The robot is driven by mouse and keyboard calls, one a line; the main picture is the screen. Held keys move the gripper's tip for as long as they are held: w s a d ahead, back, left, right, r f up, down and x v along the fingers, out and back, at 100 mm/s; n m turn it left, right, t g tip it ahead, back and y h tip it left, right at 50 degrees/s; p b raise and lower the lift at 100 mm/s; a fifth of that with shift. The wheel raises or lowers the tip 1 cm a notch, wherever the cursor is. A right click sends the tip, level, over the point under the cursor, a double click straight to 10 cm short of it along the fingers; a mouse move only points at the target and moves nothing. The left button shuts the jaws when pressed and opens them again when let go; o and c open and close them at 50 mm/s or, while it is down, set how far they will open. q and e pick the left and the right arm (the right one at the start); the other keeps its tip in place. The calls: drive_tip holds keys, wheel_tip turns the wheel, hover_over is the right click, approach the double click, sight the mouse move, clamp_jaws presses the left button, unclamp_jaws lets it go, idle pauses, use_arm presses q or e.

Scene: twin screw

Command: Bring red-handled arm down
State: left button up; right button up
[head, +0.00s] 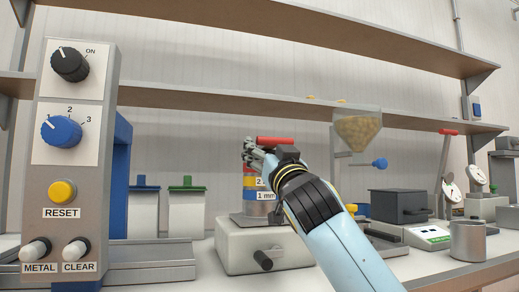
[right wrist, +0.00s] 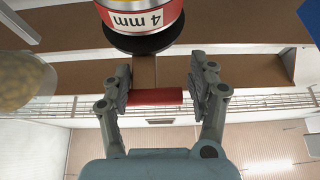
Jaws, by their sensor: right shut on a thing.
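The red handle (head: 275,141) is a short red bar above a stack of ringed sieves (head: 262,190) on a grey-white base. In the right wrist view the same red bar (right wrist: 155,97) lies between the two fingers. My right gripper (head: 252,153) is shut on it, with fingers at its two ends; the gripper shows in the right wrist view too (right wrist: 160,92). A sieve marked 4 mm (right wrist: 140,18) shows close by in that view. My gripper and wrist hide part of the stack in the head view. My left gripper is out of view.
A control panel (head: 65,150) with knobs and buttons stands at the left. Shelves (head: 260,106) run behind. A hopper (head: 358,130), a dark box (head: 398,205), a metal cup (head: 468,240) and another red-handled lever (head: 448,132) stand at the right.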

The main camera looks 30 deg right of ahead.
drive_tip(key=shift+w+d+f, duration=0.15)
drive_tip(key=shift+d+f, duration=0.1)
drive_tip(key=shift+f, duration=0.1)
idle(0.5)
